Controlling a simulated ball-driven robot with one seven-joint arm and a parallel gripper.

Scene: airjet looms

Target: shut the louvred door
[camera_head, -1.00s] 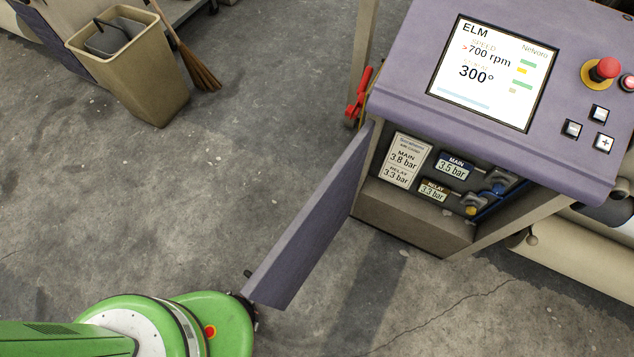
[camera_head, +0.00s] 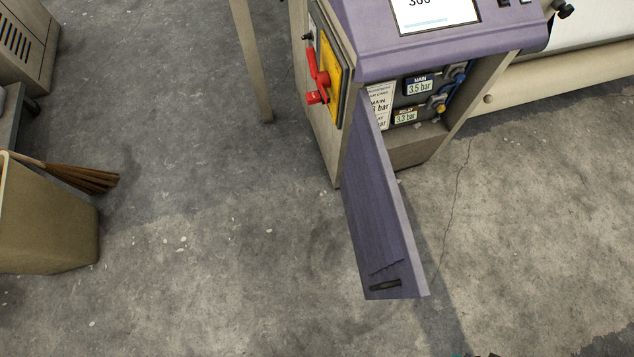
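The louvred door (camera_head: 375,200) is a purple panel hinged on the loom's control cabinet (camera_head: 336,140), below the screen. It stands wide open, swung out toward the bottom of the head camera view. Its outer face shows, with slats and a dark handle (camera_head: 385,285) near the free end. The cabinet opening (camera_head: 408,125) behind it is uncovered, with pressure gauges and knobs inside. My gripper is not recognisable in view. Only tiny dark and teal slivers show at the bottom edge, too small to identify. Nothing visible touches the door.
A red switch handle (camera_head: 318,80) on a yellow plate sticks out from the cabinet's side. A tan bin (camera_head: 45,225) and a broom (camera_head: 80,177) stand at the left. A beige roller (camera_head: 560,80) runs along the upper right. The concrete floor around the door is clear.

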